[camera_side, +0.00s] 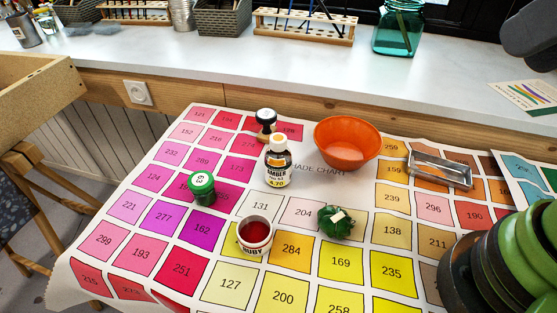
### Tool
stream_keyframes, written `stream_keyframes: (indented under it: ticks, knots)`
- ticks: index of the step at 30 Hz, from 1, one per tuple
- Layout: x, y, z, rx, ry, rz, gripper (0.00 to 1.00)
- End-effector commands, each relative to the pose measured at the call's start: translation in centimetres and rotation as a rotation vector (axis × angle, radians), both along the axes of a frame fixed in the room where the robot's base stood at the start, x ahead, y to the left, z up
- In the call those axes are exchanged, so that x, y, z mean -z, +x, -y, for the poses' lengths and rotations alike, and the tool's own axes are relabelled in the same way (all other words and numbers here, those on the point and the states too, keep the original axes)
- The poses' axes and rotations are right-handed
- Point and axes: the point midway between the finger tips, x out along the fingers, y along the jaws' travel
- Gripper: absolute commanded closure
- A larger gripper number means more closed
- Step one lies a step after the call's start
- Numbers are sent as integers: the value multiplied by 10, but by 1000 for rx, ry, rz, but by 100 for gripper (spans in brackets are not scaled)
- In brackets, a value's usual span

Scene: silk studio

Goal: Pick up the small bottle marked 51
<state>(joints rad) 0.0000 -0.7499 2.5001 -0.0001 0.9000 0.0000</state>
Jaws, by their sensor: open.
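A small bottle with a green lid (202,187) stands upright on the left of the colour chart. Its lid bears a short number that I cannot read for sure. A small dark bottle (266,121) with a dark and pale top stands at the back of the chart. An amber bottle (278,165) with an orange-topped cap and a label reading AMBER stands in front of it. I cannot make out the mark 51 clearly on any bottle. Green and dark rounded parts at the right edge look like my arm. My gripper's fingertips do not show.
An open ruby jar (253,238) and a green bundle (336,223) stand in front of the amber bottle. An orange bowl (346,143) and a metal tray (440,170) lie behind and right. The chart's (200,290) front left is clear.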

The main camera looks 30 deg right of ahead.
Motion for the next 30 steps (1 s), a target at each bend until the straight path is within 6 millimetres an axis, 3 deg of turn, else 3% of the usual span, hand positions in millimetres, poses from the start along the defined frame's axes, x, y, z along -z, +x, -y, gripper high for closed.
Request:
stream_keyframes:
  ticks: [5,10,18,22,26,30]
  knots:
    - [0,0,0,0,0,0,57]
    - [0,0,0,0,0,0,20]
    - [0,0,0,1,0,-2,20]
    - [-1,11,-1,7,-2,-39,20]
    - [-1,38,-7,35,-14,-124,20]
    - [9,80,-22,79,-54,-215,20]
